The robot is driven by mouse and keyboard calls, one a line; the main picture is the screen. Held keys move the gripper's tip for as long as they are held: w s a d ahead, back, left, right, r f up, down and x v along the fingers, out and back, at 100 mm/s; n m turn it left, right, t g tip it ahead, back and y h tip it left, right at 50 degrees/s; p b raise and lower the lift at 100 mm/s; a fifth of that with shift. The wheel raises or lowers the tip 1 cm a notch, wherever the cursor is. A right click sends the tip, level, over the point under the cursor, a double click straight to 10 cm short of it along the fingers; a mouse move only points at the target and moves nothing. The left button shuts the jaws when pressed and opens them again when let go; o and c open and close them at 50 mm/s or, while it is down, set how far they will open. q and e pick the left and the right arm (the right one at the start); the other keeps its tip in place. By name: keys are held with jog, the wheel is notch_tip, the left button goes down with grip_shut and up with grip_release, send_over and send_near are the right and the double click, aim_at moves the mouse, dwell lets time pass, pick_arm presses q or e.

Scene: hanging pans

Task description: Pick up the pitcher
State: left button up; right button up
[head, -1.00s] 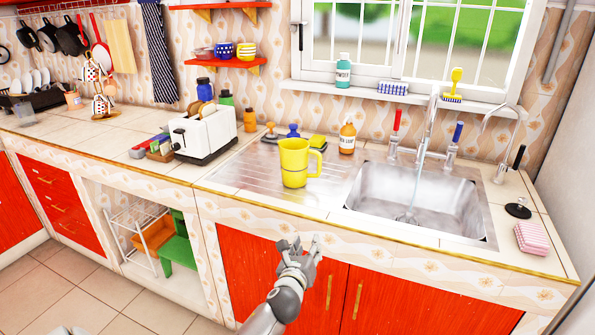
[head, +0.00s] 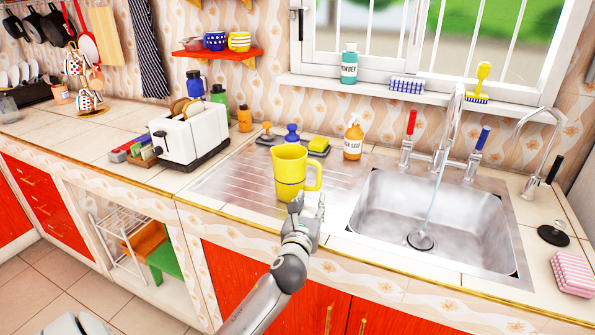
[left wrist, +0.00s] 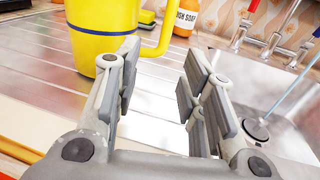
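The yellow pitcher (head: 290,172) with a dark band stands upright on the ribbed metal drainboard, left of the sink. Its handle points right. My left gripper (head: 308,205) is in front of the pitcher, near its lower right side, open and empty. In the left wrist view, the pitcher (left wrist: 100,30) stands beyond the left finger, with its handle above the gap between the open fingers (left wrist: 160,85). I cannot tell whether the left finger touches the pitcher. My right gripper is not in view.
The sink (head: 430,225) with running tap water is right of the pitcher. A soap bottle (head: 353,140), a green-and-yellow sponge (head: 318,146) and a blue-handled item (head: 291,135) stand behind it. A toaster (head: 190,138) is to the left. The drainboard left of the pitcher is clear.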

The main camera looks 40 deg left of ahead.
aim_at(318, 183)
pick_arm(q)
jog(key=shift+w+a+r, duration=0.1)
jog(key=shift+w+a, duration=0.1)
jog(key=shift+w, duration=0.25)
jog(key=shift+w+a+r, duration=0.15)
jog(key=shift+w+r, duration=0.1)
jog(key=x, duration=0.2)
jog(key=shift+w, duration=0.35)
jog(key=shift+w+a+f, duration=0.1)
jog(key=shift+w+a, duration=0.1)
jog(key=shift+w, duration=0.05)
jog(key=shift+w+a, duration=0.15)
jog(key=shift+w, duration=0.3)
jog(key=x, duration=0.3)
jog(key=shift+w, duration=0.6)
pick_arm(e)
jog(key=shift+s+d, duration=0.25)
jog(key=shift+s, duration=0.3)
pick_arm(q)
jog(key=shift+c, duration=0.3)
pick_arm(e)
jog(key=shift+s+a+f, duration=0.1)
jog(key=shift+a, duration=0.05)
